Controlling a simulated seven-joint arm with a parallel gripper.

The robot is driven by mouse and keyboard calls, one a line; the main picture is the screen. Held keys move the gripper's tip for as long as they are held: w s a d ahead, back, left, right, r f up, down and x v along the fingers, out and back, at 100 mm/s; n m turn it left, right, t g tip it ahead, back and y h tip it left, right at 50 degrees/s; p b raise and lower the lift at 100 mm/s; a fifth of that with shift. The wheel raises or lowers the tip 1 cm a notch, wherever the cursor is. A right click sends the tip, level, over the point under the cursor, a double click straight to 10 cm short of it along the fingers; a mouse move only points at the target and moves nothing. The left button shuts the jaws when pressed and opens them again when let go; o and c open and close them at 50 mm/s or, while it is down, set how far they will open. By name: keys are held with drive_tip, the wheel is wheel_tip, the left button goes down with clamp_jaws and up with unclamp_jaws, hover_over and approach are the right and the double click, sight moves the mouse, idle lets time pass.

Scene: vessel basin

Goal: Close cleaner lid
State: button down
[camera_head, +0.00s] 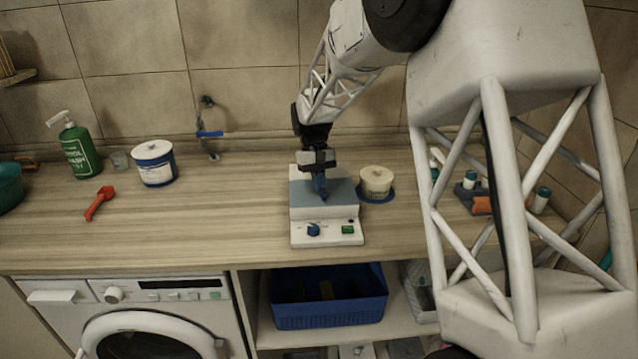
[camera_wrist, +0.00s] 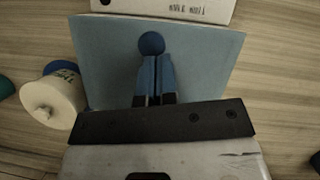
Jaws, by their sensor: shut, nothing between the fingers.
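The cleaner (camera_head: 327,234) is a white box on the counter, with a blue dial and a green switch on its front. Its blue-grey lid (camera_head: 342,194) lies over the top and fills much of the wrist view (camera_wrist: 205,60). I cannot tell whether the lid is fully down. A round blue knob (camera_wrist: 151,43) shows on the lid in the wrist view. My gripper (camera_head: 322,194) is over the middle of the lid. Its blue fingers (camera_wrist: 154,98) are together and empty, with tips close to the knob; I cannot tell whether they touch it.
A cream tub (camera_head: 376,182) on a blue base stands close right of the cleaner. A white-and-blue tub (camera_head: 154,164), a red tool (camera_head: 100,202) and a green bottle (camera_head: 79,150) are to the left. The counter between (camera_head: 230,205) is clear. A blue basket (camera_head: 329,312) sits below.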

drive_tip(key=shift+f, duration=0.15)
drive_tip(key=shift+w+a, duration=0.2)
drive_tip(key=shift+w, duration=0.6)
drive_tip(key=shift+w+a, duration=0.15)
drive_tip(key=shift+w, duration=0.4)
drive_tip(key=shift+w+a, duration=0.15)
drive_tip(key=shift+w, duration=0.35)
drive_tip(key=v, duration=1)
drive_tip(key=w, duration=0.3)
